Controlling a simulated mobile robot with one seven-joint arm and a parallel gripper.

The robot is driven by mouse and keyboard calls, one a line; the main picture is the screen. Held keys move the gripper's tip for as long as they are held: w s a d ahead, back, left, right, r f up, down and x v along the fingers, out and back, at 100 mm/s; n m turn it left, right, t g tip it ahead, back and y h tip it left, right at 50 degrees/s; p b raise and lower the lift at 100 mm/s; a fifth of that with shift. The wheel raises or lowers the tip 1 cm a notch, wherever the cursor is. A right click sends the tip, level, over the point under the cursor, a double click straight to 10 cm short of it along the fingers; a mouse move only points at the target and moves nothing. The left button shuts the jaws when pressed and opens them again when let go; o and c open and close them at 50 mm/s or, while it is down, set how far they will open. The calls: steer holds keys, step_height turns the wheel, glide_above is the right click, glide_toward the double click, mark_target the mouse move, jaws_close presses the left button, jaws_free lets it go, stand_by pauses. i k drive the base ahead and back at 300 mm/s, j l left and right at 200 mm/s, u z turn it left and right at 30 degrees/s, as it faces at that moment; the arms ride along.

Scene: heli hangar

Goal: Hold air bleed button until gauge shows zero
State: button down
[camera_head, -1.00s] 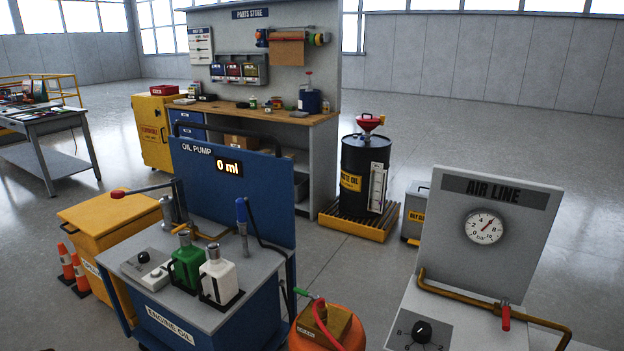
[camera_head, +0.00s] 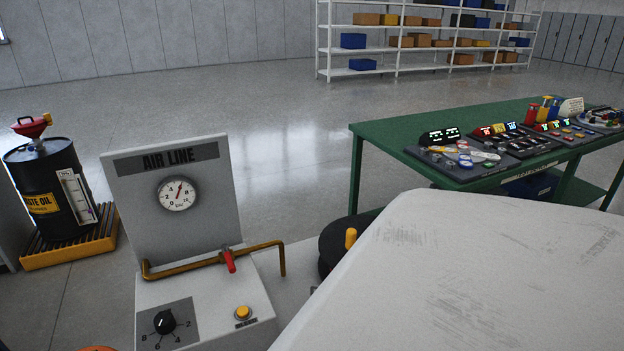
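The air line panel (camera_head: 125,200) stands upright at the left of centre, marked AIR LINE. Its round white gauge (camera_head: 177,193) has a red needle pointing up and slightly right, clearly away from zero, near the 6. A round yellow-orange button (camera_head: 243,312) sits on the grey box top below the panel, with a small dark label that is too small to read. A black selector knob (camera_head: 165,322) on a numbered plate is to its left. A brass pipe with a red lever (camera_head: 228,259) runs behind the button. My gripper is not in view.
A large pale scuffed surface fills the lower right and hides the floor there; I cannot tell what it is. A green table (camera_head: 375,133) with panels stands at right. A black waste oil drum (camera_head: 50,180) stands at far left. Open floor lies behind.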

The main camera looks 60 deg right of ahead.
mark_target(243, 311)
steer(key=z, duration=1.35)
